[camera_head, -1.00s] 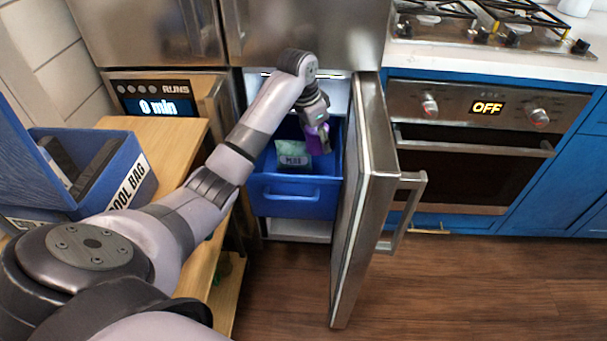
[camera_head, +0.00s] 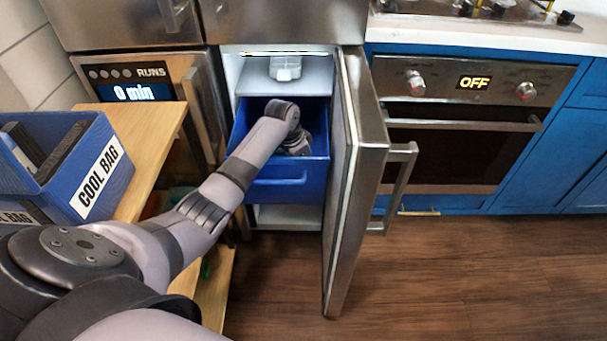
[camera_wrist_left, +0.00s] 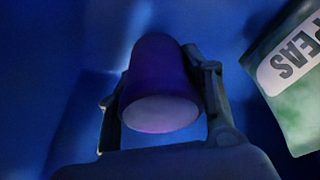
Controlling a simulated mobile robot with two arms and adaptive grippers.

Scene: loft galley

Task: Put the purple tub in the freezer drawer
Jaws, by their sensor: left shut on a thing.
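The purple tub (camera_wrist_left: 160,85) shows in the left wrist view between the two fingers of my left gripper (camera_wrist_left: 163,72), which is shut on it. Blue drawer walls surround it. In the head view my left wrist (camera_head: 295,142) reaches down inside the open blue freezer drawer (camera_head: 275,188), and the fingers and tub are hidden there. I cannot tell whether the tub touches the drawer floor. A green bag of peas (camera_wrist_left: 297,95) lies in the drawer, to the right in the wrist view and apart from the tub. My right gripper is not in view.
The steel freezer door (camera_head: 348,190) stands open right of the drawer. A shelf (camera_head: 255,80) with a white object (camera_head: 285,68) is above it. A wooden counter (camera_head: 150,140) with a blue cool-bag box (camera_head: 110,175) is left. The oven (camera_head: 460,120) is right.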

